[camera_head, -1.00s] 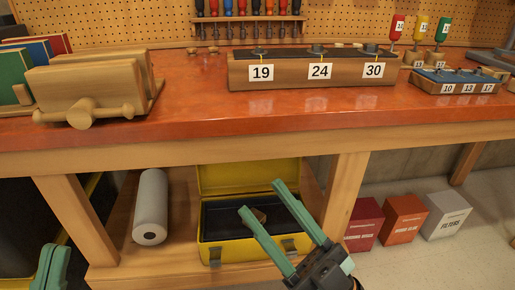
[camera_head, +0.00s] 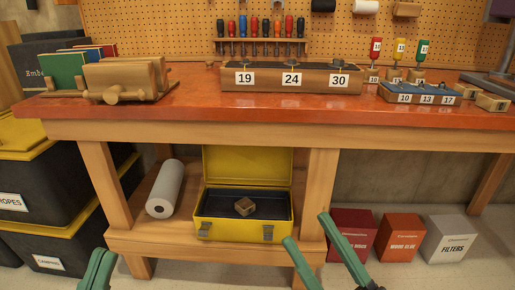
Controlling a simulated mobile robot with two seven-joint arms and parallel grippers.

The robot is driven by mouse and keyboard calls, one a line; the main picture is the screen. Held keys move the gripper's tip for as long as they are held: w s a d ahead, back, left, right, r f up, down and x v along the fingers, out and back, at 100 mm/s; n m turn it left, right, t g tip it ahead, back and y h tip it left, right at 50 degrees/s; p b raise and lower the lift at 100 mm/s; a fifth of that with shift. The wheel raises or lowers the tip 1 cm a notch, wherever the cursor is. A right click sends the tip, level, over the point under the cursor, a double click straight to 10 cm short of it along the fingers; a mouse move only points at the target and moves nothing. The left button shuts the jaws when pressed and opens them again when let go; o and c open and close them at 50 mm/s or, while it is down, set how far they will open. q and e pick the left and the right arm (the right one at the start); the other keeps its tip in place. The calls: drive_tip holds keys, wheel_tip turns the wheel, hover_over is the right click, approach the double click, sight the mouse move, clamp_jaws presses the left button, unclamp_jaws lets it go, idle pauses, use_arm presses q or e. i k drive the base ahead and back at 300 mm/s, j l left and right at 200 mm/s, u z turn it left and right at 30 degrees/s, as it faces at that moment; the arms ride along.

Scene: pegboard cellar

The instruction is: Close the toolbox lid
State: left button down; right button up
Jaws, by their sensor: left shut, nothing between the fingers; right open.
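The yellow toolbox (camera_head: 223,229) stands on the shelf under the workbench. Its lid (camera_head: 247,165) is up, leaning at the back, and the dark inside shows with a small brown block (camera_head: 245,206) in it. Two latches hang on its front. My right gripper (camera_head: 306,233) is open and empty, in front of and to the right of the toolbox, apart from it. My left gripper (camera_head: 98,268) is shut and empty at the lower left, well away from the toolbox.
A white roll (camera_head: 166,188) lies left of the toolbox. A bench leg (camera_head: 318,192) stands close on its right. Red, orange and white boxes (camera_head: 400,236) stand on the floor at right, black bins with yellow lids (camera_head: 40,195) at left. The workbench top (camera_head: 210,110) overhangs the shelf.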

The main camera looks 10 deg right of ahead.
sight(227, 164)
drive_tip(key=k+l, duration=0.75)
drive_tip(key=i+j+z, duration=0.45)
drive_tip(key=i+j, duration=0.15)
drive_tip(key=i+j+z, duration=0.2)
drive_tip(key=j, duration=0.35)
drive_tip(key=i+j+z, duration=0.2)
drive_tip(key=j, duration=0.25)
drive_tip(key=i+j+z, duration=0.1)
drive_tip(key=i, duration=0.25)
drive_tip(key=i+j, duration=0.2)
drive_tip(key=i, duration=0.15)
drive_tip(key=i+l+z, duration=0.05)
